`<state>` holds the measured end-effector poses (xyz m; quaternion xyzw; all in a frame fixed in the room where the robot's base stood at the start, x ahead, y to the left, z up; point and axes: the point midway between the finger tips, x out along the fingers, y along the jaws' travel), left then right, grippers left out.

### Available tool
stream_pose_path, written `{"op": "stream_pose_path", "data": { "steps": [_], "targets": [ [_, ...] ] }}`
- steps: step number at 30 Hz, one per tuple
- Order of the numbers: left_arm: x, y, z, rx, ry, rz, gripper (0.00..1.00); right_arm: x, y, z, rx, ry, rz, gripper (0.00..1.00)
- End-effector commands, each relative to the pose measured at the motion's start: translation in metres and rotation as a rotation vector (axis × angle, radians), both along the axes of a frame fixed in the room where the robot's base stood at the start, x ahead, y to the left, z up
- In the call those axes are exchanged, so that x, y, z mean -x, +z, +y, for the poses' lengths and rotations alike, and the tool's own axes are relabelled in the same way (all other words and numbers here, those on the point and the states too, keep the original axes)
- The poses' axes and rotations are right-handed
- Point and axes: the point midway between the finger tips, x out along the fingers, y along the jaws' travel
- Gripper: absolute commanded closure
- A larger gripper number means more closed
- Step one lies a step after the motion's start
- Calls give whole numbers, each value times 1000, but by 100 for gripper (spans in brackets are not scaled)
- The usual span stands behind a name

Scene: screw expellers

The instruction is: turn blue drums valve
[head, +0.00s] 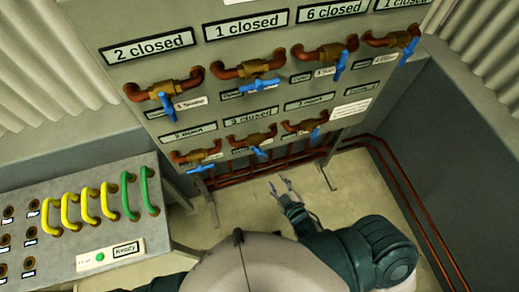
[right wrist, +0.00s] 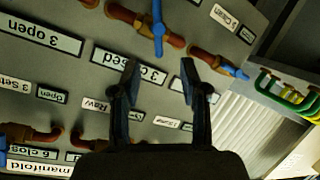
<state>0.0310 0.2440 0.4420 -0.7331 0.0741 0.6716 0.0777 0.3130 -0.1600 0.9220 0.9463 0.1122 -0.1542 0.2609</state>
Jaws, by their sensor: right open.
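A grey upright panel (head: 130,68) carries two rows of brass valves on copper pipes with blue handles. The upper row has handles at the left (head: 167,105), middle (head: 259,86), right (head: 341,65) and far right (head: 408,50). The lower row has handles at the left (head: 200,167), middle (head: 259,151) and right (head: 315,134). The small name labels are too blurred to tell which valve is the drums one. My right gripper (head: 280,186) is open and empty, below and apart from the lower row. In the right wrist view, blue handles (right wrist: 158,28) (right wrist: 233,71) show beyond its fingers (right wrist: 158,75).
Signs above the upper valves read "2 closed" (head: 148,47), "1 closed" (head: 245,24) and "6 closed" (head: 332,10). A grey console (head: 70,180) with yellow and green cables stands at the left. Copper pipes (head: 405,205) run along the floor at the right.

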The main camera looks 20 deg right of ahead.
Motion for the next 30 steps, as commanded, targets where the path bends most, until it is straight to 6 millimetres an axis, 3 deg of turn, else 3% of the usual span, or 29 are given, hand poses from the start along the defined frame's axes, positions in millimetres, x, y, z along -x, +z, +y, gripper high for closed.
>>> {"op": "stream_pose_path", "data": {
  "steps": [2,8,22,30],
  "targets": [
    [1,1,0,0,0,0,58,-3,7,0,3,2,-14,56],
    [1,2,0,0,0,0,58,-31,-3,4,1,1,-16,56],
    [0,3,0,0,0,-1,58,-132,-40,19,0,1,-15,56],
    [0,2,0,0,0,-1,58,-159,-51,23,0,0,-12,56]
  ]
}}
